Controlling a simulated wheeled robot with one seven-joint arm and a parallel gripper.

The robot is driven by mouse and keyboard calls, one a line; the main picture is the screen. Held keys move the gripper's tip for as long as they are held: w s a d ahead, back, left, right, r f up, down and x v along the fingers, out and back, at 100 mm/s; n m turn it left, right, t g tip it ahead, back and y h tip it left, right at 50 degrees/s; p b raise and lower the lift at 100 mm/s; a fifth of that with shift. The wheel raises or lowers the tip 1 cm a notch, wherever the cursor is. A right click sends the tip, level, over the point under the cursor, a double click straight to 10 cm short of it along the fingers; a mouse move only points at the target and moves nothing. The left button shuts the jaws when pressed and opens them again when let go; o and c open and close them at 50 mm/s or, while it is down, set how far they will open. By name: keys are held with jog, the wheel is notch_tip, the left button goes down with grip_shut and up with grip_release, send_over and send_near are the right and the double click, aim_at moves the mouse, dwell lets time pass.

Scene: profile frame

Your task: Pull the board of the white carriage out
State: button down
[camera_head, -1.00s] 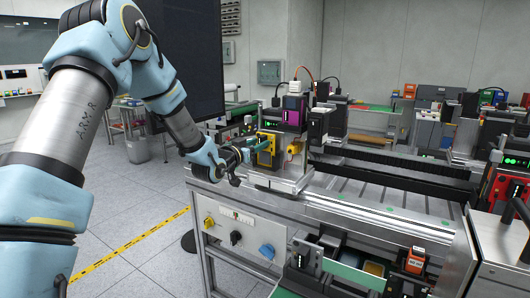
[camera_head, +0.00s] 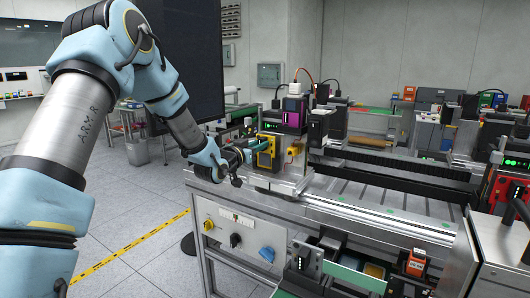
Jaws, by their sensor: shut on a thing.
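My gripper (camera_head: 242,156) is at the left end of the bench, at the near left side of the carriage (camera_head: 295,89), which has a white block on top, a magenta part below it and a yellow bracket (camera_head: 266,156) low on its left. The gripper is shut on a small green piece, which looks like the board (camera_head: 251,151), beside the yellow bracket. The fingers and the bracket hide most of the board. I cannot tell how far it sits in the carriage.
A long rail (camera_head: 380,218) runs right from the carriage along the bench front. The front panel (camera_head: 238,231) below carries yellow, black and blue knobs. Other machines with red parts (camera_head: 510,185) stand at the right. The floor left of the bench is open.

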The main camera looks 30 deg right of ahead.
jog(key=shift+r, duration=0.2)
dwell(0.3)
jog(key=shift+r+p, duration=0.3)
jog(key=shift+r, duration=0.45)
jog(key=shift+r, duration=0.2)
jog(key=shift+r+p, duration=1)
jog(key=shift+r, duration=1.4)
jog(key=shift+r, duration=0.1)
